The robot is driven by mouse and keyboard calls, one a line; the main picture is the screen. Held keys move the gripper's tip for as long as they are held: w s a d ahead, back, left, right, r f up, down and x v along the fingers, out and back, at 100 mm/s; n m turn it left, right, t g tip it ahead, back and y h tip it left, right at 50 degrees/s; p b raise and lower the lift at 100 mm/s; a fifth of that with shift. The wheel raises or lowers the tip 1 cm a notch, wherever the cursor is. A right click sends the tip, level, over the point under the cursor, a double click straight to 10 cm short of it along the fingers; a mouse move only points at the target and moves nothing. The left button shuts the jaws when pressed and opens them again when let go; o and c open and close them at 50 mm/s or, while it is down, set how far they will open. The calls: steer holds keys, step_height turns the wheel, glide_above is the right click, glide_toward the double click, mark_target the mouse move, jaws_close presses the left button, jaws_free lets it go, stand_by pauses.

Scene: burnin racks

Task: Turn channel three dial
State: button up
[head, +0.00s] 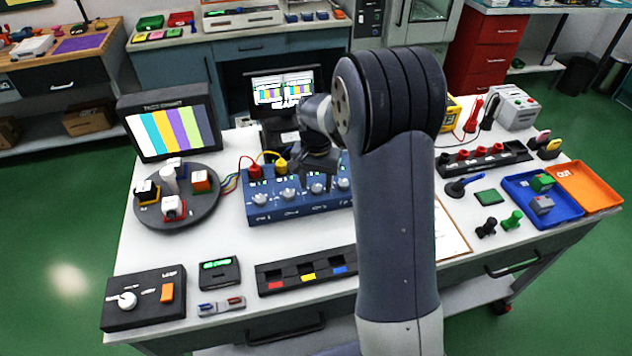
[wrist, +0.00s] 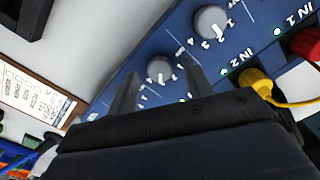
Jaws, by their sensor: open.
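A blue box (head: 287,208) with a row of grey-white dials stands mid-table in the head view. The third dial from the left (head: 318,188) sits just below my gripper (head: 318,174), which points down at the box. In the wrist view, my gripper (wrist: 158,72) is open, with one fingertip on each side of a grey dial (wrist: 160,66). I see a gap beside the dial, and cannot tell how deep the fingers reach. A neighbouring dial (wrist: 211,21) is beyond the right finger, near the IN 2 label. My arm hides the box's right end.
A red plug (head: 254,172) and a yellow plug (head: 281,166) with cables rise behind the dials. A round turntable (head: 190,222) with small blocks is left of the box. A black slotted tray (head: 306,284) lies in front. A clipboard (head: 452,235) lies right.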

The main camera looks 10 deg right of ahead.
steer(key=shift+f, duration=0.35)
steer(key=shift+c, duration=0.3)
steer(key=c, duration=0.9)
